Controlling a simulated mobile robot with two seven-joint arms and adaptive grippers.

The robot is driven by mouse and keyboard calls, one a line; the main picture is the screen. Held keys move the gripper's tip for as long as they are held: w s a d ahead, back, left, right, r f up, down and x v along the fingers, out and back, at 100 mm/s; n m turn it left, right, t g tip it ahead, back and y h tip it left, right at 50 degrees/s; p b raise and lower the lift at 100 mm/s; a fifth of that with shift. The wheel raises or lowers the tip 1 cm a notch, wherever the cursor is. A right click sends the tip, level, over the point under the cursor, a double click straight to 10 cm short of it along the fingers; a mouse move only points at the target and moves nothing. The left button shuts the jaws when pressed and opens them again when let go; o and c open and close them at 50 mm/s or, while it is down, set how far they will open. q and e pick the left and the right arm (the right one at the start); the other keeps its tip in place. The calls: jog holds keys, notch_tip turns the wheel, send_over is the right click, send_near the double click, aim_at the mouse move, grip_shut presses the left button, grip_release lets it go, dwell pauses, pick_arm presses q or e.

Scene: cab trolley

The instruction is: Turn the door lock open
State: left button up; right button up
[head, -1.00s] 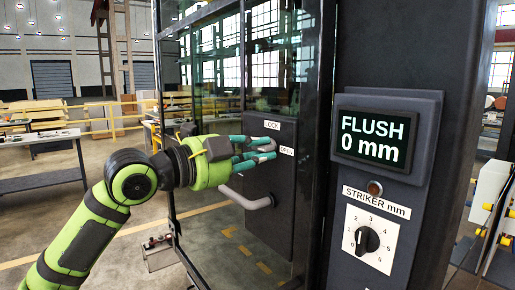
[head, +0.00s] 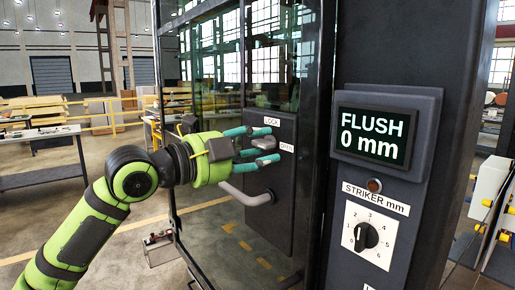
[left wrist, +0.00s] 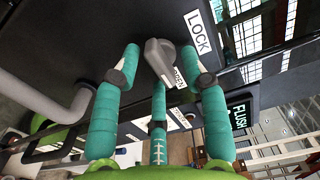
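The lock knob (head: 262,140) is a small grey turn-piece on the dark lock plate of the glass cab door. A LOCK label (head: 271,121) is above it and an OPEN label (head: 286,148) is to its right. In the left wrist view the knob (left wrist: 158,57) sits between my teal fingers. My left gripper (head: 267,146) is open around the knob. In the left wrist view the gripper (left wrist: 158,70) shows gaps between its side fingers and the knob. I cannot tell exactly which mark the knob points to. My right gripper is not in view.
A grey door handle (head: 247,195) sticks out just below my left gripper. A dark post on the right carries a display (head: 374,134) reading FLUSH 0 mm and a striker dial (head: 366,237). A workbench (head: 45,155) stands far left.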

pick_arm(q)
jog(key=v, duration=1.2)
jog(key=shift+w, duration=0.1)
